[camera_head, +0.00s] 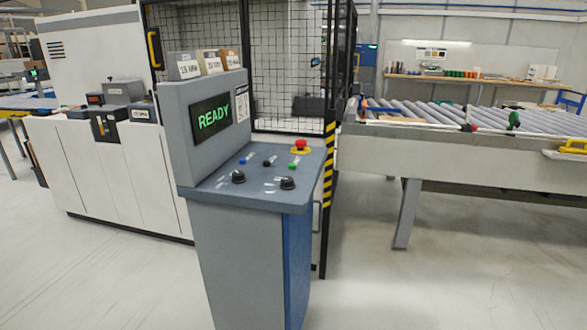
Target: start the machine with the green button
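A grey and blue control console (245,240) stands upright in the middle of the head view. Its dark screen (212,117) shows "READY" in green letters. On the sloped panel, a small green button (292,166) sits at the right, below a red mushroom button (300,146) on a yellow base. A blue button (242,161) is at the left, and a dark control (269,161) lies between blue and green. Two black knobs, one at the left (238,176) and one at the right (287,183), are along the front edge. My gripper is not in view.
A black mesh fence with a yellow-and-black striped post (328,170) stands behind the console. A white machine (100,170) is at the left. A roller conveyor (450,150) is at the right. The grey floor (440,290) in front and to the right is clear.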

